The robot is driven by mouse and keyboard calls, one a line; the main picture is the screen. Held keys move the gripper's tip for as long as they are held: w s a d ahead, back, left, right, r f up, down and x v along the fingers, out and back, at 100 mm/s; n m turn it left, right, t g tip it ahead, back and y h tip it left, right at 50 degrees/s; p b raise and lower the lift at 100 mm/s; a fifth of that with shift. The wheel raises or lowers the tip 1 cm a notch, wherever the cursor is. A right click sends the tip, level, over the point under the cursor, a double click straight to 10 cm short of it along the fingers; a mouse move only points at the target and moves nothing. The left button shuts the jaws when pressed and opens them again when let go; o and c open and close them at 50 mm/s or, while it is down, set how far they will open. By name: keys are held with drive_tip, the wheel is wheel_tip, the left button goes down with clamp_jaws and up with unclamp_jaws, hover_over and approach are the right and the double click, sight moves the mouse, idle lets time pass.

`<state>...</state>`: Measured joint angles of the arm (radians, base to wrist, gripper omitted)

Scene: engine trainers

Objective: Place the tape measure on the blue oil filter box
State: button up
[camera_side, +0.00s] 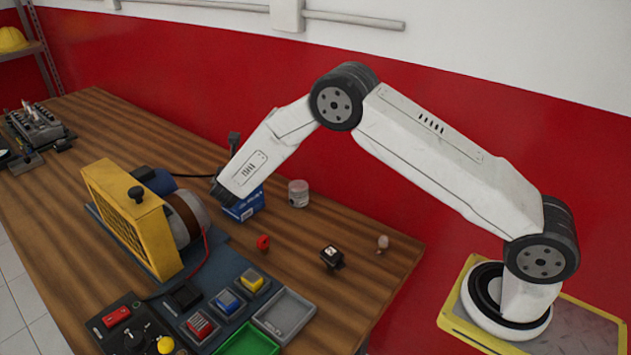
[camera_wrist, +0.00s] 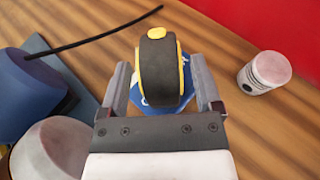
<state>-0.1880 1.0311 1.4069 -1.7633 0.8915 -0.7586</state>
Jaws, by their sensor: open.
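The tape measure (camera_wrist: 160,68), black with yellow edges and a yellow button, shows in the wrist view. It stands upright above the blue oil filter box (camera_wrist: 153,108) and seems to rest on it. Contact between them is hidden. My gripper (camera_wrist: 160,64) is open, with one finger on each side of the tape measure and small gaps showing. In the side view the blue box (camera_side: 245,207) stands on the bench under the end of my arm, which hides the tape measure and the fingers.
A piston (camera_side: 298,193) stands right of the box; it also shows in the wrist view (camera_wrist: 265,72). The yellow-guarded engine trainer (camera_side: 135,220) is close on the left. A red part (camera_side: 263,242) and a small black part (camera_side: 331,257) lie nearer the front. Bench between them is clear.

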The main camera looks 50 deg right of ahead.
drive_tip(key=v, duration=0.9)
drive_tip(key=shift+s, duration=0.1)
idle(0.3)
drive_tip(key=s+d+m+g+y, duration=0.2)
drive_tip(key=s+m+g+y, duration=0.1)
drive_tip(key=s+m, duration=1)
drive_tip(key=s+d+r+m+g+y, duration=0.1)
drive_tip(key=s+m+g+y, duration=0.3)
drive_tip(key=s+m, duration=1)
drive_tip(key=s+d+y, duration=0.1)
drive_tip(key=s+y, duration=0.1)
drive_tip(key=shift+s+y, duration=0.25)
drive_tip(key=shift+y, duration=0.05)
